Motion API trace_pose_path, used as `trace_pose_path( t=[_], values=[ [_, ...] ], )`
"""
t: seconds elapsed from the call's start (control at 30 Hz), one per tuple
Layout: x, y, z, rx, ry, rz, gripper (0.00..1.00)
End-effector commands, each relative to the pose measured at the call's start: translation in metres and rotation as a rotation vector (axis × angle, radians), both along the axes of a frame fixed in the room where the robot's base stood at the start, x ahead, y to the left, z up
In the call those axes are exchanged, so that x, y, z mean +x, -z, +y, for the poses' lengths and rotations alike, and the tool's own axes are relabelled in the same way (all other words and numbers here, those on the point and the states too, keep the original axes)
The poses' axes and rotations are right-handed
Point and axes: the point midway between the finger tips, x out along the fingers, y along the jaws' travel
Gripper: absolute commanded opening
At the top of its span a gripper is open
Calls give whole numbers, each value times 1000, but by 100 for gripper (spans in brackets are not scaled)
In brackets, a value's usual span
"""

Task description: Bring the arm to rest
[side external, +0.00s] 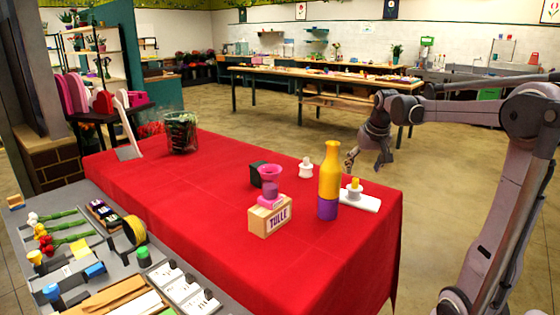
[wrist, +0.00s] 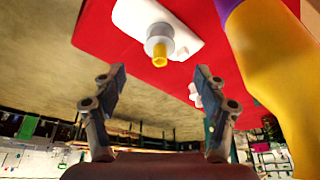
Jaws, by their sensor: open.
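My gripper (side external: 366,164) is open and empty. In the side external view it hangs in the air beyond the far right edge of the red-covered table (side external: 215,240), behind the yellow and purple bottle (side external: 329,178). In the wrist view my gripper's two fingers (wrist: 160,75) stand wide apart with nothing between them. The white board with a yellow-tipped white piece (wrist: 160,32) lies ahead of the fingers. The bottle (wrist: 265,70) fills the right side of the wrist view, close to the camera.
On the red table stand a TULLE box (side external: 270,219) with pink and purple pieces on it, a dark block (side external: 257,174), a white fixture (side external: 305,168) and a glass vase (side external: 181,133). A grey bench (side external: 70,255) with flowers and tools is at front left. Open floor lies behind my gripper.

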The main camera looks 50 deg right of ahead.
Motion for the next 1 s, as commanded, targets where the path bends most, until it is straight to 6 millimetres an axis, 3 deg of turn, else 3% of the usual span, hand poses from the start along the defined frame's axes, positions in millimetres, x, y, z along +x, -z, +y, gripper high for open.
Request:
trace_pose_path(
  t=[0.57,1.0],
  values=[
    [3,-11,4,28,27,-23,73],
    [103,-70,35,614,529,-361,73]
  ],
)
